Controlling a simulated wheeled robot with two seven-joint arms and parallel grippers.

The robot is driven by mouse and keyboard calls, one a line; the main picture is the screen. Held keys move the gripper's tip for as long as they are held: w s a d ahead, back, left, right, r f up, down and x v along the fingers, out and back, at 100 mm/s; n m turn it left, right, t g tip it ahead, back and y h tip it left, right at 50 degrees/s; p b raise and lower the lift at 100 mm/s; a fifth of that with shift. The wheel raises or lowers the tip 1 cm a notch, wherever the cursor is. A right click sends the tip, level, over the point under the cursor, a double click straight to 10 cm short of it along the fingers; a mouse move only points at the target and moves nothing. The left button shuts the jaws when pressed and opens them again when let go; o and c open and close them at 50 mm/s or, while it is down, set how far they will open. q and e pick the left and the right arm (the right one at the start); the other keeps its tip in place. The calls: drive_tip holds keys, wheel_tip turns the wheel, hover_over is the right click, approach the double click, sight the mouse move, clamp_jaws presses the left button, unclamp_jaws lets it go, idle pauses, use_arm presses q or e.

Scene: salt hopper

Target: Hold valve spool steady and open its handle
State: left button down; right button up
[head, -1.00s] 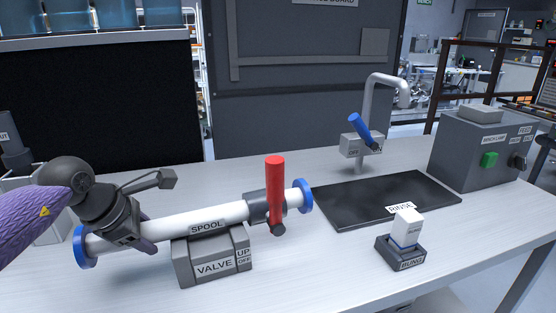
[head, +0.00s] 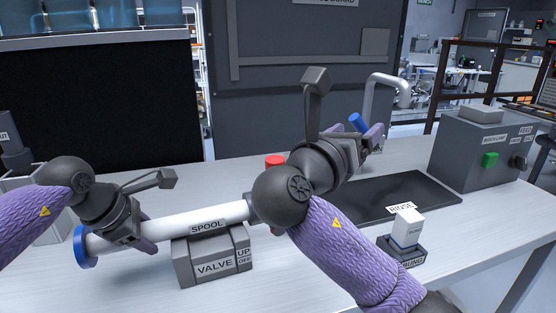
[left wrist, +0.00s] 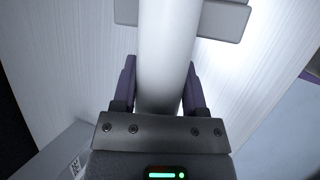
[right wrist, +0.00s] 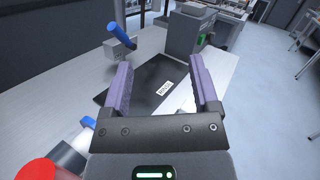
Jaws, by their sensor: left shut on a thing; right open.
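The white valve spool (head: 190,220) rests on the grey VALVE block (head: 213,264), with a blue end flange (head: 82,247) at its left. My left gripper (head: 138,238) is shut around the spool's left part; the left wrist view shows the white pipe (left wrist: 167,60) between its fingers. The red handle (head: 275,160) stands up from the valve, mostly hidden behind my right arm. It also shows at the lower left of the right wrist view (right wrist: 45,170). My right gripper (right wrist: 163,90) is open and empty, above and beyond the handle.
The black RINSE mat (head: 425,190) lies to the right, with a grey tap and its blue lever (head: 357,122) behind. A white block stands in the BUNG holder (head: 402,250). A grey box with a green button (head: 489,160) stands at the far right.

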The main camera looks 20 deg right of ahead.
drive_tip(key=s+a+f+n+t+y, duration=0.1)
drive_tip(key=s+a+f+t+y, duration=0.15)
drive_tip(key=a, duration=0.55)
drive_tip(key=s+a+f+n+t+y, duration=0.1)
drive_tip(key=s+a+f+t+y, duration=0.2)
drive_tip(key=a, duration=0.4)
drive_tip(key=shift+g+y, duration=0.55)
drive_tip(key=shift+y, duration=0.1)
drive_tip(key=x, duration=1.1)
drive_tip(key=shift+w+a, duration=0.2)
drive_tip(key=shift+a, duration=0.1)
drive_tip(key=shift+w+d, duration=0.2)
drive_tip(key=shift+w, duration=0.15)
clamp_jaws()
